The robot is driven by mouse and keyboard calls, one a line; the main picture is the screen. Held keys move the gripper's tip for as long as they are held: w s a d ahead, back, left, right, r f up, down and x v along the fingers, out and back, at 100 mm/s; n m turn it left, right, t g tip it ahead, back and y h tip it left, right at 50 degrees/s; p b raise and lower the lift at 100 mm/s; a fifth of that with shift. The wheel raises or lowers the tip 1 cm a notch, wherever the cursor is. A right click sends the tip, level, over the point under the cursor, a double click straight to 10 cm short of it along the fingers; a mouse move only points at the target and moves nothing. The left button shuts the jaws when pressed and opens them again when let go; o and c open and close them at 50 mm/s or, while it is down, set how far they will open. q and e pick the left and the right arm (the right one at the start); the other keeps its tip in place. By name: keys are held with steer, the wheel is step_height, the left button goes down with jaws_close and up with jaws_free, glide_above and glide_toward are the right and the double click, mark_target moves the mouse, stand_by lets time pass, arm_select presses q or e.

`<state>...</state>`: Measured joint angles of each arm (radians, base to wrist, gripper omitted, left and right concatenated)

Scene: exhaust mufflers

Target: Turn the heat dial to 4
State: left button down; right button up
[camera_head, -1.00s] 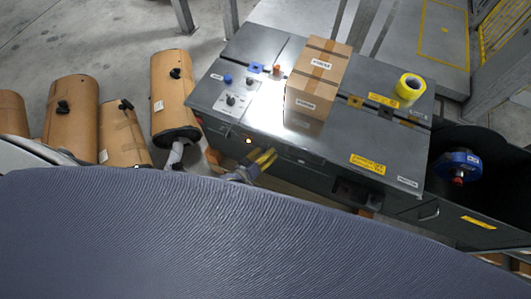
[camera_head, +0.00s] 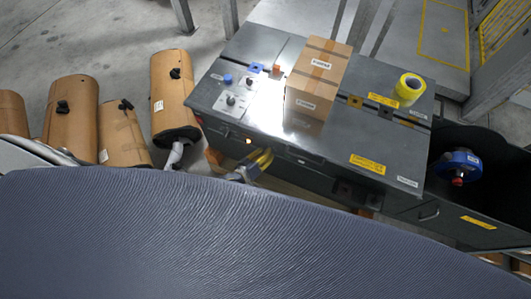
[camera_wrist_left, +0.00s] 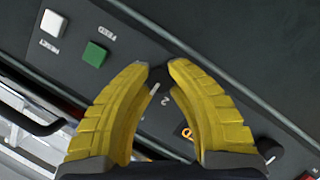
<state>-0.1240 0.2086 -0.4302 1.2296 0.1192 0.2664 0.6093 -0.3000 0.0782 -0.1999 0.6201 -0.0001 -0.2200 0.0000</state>
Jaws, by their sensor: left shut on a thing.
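A small black dial (camera_wrist_left: 159,77) shows in the left wrist view on a dark front panel (camera_wrist_left: 125,28), with a white pointer line and a "2" printed close by. My left gripper (camera_wrist_left: 159,66) has yellow ribbed fingers, and its tips are shut on this dial from both sides. In the head view my left gripper (camera_head: 261,158) is at the front face of the dark grey machine (camera_head: 345,150); the dial itself is hidden there. My right gripper is in neither view.
The panel also holds a white button (camera_wrist_left: 53,23), a green button (camera_wrist_left: 94,54) and another black knob (camera_wrist_left: 268,149). A cardboard box (camera_head: 318,75) and a yellow tape roll (camera_head: 408,88) stand on the machine.

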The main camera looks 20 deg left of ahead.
arm_select(q)
steer(key=m+y, duration=0.2)
steer(key=m, duration=0.1)
steer(key=shift+d, duration=0.1)
steer(key=shift+m+y, duration=0.9)
steer(key=shift+m, duration=0.3)
steer(key=shift+r, duration=0.1)
steer(key=c, duration=1.1)
jaws_free()
steer(key=v, duration=1.2)
